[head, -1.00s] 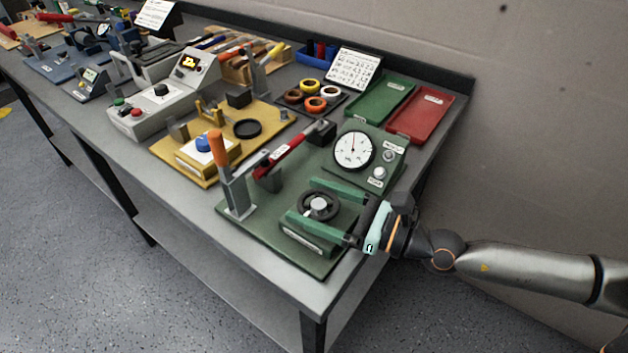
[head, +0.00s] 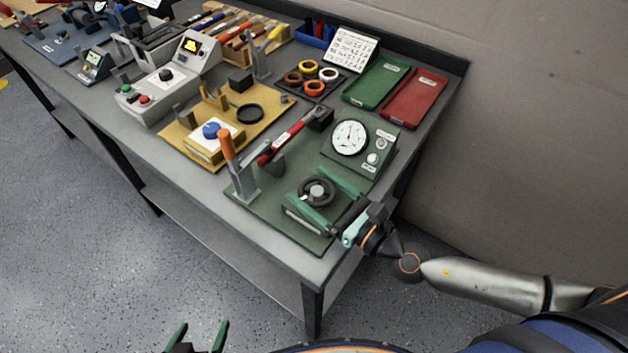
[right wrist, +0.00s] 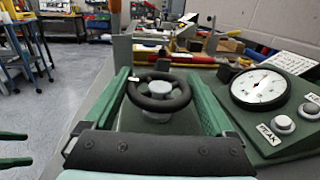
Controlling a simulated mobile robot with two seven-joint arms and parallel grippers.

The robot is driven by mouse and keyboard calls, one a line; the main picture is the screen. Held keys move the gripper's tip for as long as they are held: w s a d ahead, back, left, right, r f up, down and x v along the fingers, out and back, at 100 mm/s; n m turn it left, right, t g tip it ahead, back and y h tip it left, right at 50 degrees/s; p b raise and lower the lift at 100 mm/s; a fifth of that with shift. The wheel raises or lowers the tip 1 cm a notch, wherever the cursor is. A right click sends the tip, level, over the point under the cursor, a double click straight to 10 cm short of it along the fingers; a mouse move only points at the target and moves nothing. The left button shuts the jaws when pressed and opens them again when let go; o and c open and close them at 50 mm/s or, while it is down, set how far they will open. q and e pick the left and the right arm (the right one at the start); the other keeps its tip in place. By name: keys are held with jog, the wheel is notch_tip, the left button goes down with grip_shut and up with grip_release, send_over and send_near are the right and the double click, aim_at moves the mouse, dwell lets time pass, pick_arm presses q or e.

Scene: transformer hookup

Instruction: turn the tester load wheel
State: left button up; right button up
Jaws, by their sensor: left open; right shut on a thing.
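The tester load wheel (head: 317,190) is a black ring with a grey hub, on the green tester base (head: 270,226). It also shows in the right wrist view (right wrist: 158,93). My right gripper (head: 304,184) comes in from the right, with one long green finger on each side of the wheel, and is shut on it. The tester's white round dial (head: 350,138) stands behind the wheel, its needle pointing roughly up. My left gripper (head: 199,335) is open and empty at the bottom edge of the head view, away from the bench.
A green tray (head: 376,84) and a red tray (head: 413,98) are at the back right. A yellow fixture (head: 215,128) is further left. The floor before the bench is clear.

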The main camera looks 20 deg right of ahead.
jog(key=shift+d+r+m+t+h, duration=0.15)
jog(key=shift+m+t+h, duration=0.25)
jog(key=shift+m+h, duration=0.3)
jog(key=o, duration=1.1)
jog(key=shift+c, duration=0.2)
jog(key=shift+s, duration=0.1)
jog(key=shift+s+d+f, duration=0.1)
jog(key=shift+s+f, duration=0.1)
jog(key=b+v, duration=0.4)
jog(key=v, duration=0.8)
jog(key=shift+r, duration=0.2)
